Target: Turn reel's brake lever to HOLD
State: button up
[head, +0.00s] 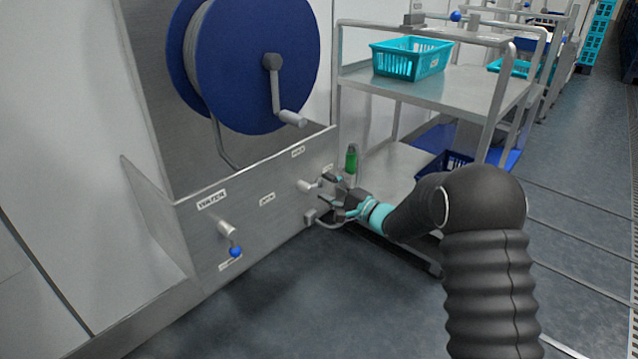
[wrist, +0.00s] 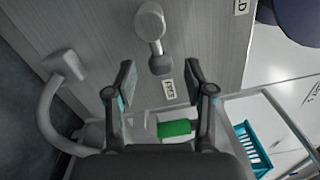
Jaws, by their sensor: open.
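The reel (head: 245,60) is a large blue disc with a crank, mounted above a steel panel. Its brake lever (head: 305,186) is a grey hub and arm on the panel's right part. In the wrist view the lever's arm (wrist: 157,45) ends in a grey knob beside the FREE label (wrist: 169,89). My gripper (wrist: 161,80) is open and empty. Its fingertips lie either side of the knob's line; whether they reach the knob's depth I cannot tell.
A water valve lever (head: 229,236) with a blue ball is on the panel's left. A green-handled nozzle (head: 351,158) stands close behind my gripper, with a grey hose bend (wrist: 50,100) nearby. A steel trolley (head: 450,80) with a teal basket (head: 411,58) stands to the right. The floor in front is clear.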

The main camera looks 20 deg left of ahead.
aim_at(323, 185)
jog(key=shift+x, duration=1.85)
grip_shut()
